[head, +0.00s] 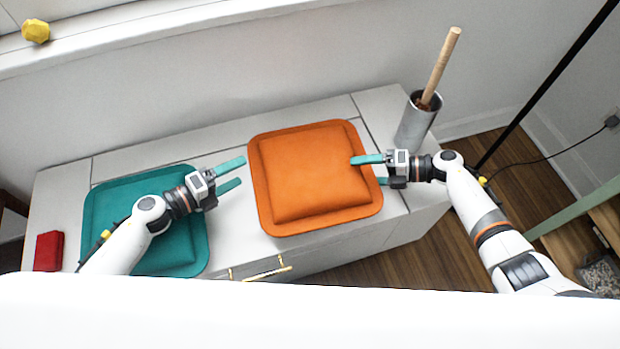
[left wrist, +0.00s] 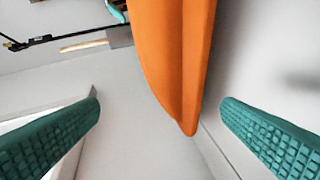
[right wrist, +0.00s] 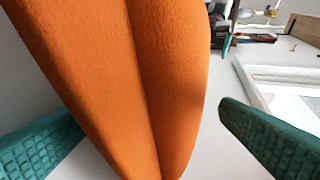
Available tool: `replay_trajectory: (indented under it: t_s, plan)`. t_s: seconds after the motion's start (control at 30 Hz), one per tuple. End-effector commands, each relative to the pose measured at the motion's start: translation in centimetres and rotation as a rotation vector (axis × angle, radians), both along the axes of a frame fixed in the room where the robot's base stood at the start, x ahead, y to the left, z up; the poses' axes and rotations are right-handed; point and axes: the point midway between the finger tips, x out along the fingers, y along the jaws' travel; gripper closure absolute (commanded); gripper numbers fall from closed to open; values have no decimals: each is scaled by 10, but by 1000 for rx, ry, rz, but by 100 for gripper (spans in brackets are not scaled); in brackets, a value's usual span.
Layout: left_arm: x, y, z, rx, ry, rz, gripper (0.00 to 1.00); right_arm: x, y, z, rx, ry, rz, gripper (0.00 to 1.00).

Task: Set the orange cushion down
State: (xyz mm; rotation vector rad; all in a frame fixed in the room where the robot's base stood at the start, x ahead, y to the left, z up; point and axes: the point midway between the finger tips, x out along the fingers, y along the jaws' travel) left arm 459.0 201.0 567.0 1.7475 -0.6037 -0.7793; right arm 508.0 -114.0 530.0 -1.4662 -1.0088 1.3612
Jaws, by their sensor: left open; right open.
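The orange cushion (head: 308,172) lies flat on the right part of the white cabinet top (head: 228,150). My left gripper (head: 235,172) is open just left of the cushion's left edge and apart from it. In the left wrist view the cushion (left wrist: 178,60) shows beyond the tips, between the open fingers. My right gripper (head: 368,170) is open at the cushion's right edge, with one finger over that edge in the head view. In the right wrist view the cushion (right wrist: 150,80) stands between the open fingers. I cannot tell whether a finger touches it.
A teal cushion (head: 185,240) lies on the left of the cabinet, under my left arm. A red box (head: 48,251) sits at the left end. A metal cylinder (head: 415,125) holding a wooden stick (head: 440,65) stands at the back right. A yellow object (head: 36,31) rests on the ledge.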

Motion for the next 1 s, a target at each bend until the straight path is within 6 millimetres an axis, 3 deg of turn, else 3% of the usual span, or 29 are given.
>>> replay_trajectory:
  t_s: [0.1,0.4,1.0]
  plan:
    - [0,0,1,0,-2,1,12,-2,-25,2,-15,3,-6,10]
    - [1,0,2,-1,-2,0,12,-6,-63,17,-9,0,-4,10]
    - [1,0,2,-1,-2,0,12,-7,-70,21,-5,1,-2,10]
